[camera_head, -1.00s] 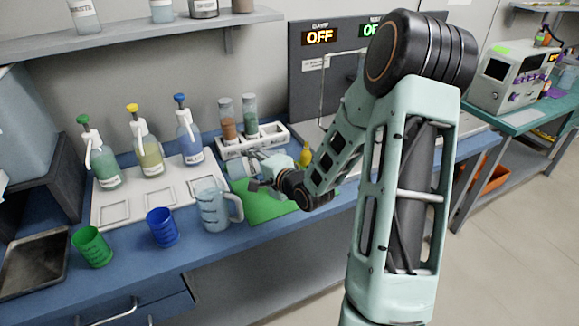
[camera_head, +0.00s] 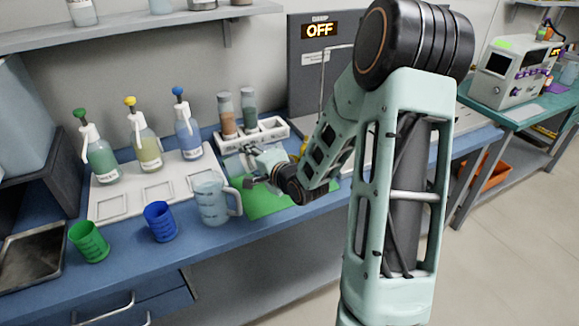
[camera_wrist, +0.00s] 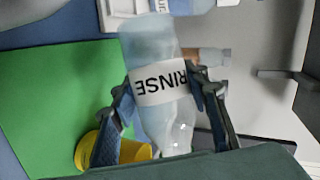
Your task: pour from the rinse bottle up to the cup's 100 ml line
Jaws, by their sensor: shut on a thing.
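My gripper (camera_wrist: 172,115) is shut on the clear rinse bottle (camera_wrist: 158,86), with a finger on each side of its white RINSE label. In the head view my gripper (camera_head: 262,170) is above the back of the green mat, and the bottle looks tipped over toward the left. A clear handled jug (camera_head: 211,203) stands left of the mat, below and in front of the gripper. A blue cup (camera_head: 160,222) and a green cup (camera_head: 90,242) stand farther left, upright. Their volume marks are too small to read. I cannot tell whether liquid leaves the bottle.
Three pump bottles, green (camera_head: 98,152), yellow (camera_head: 147,142) and blue (camera_head: 187,132), stand on a white tray (camera_head: 132,205). A white rack (camera_head: 268,133) with jars is behind the gripper. A dark tray (camera_head: 32,255) is far left.

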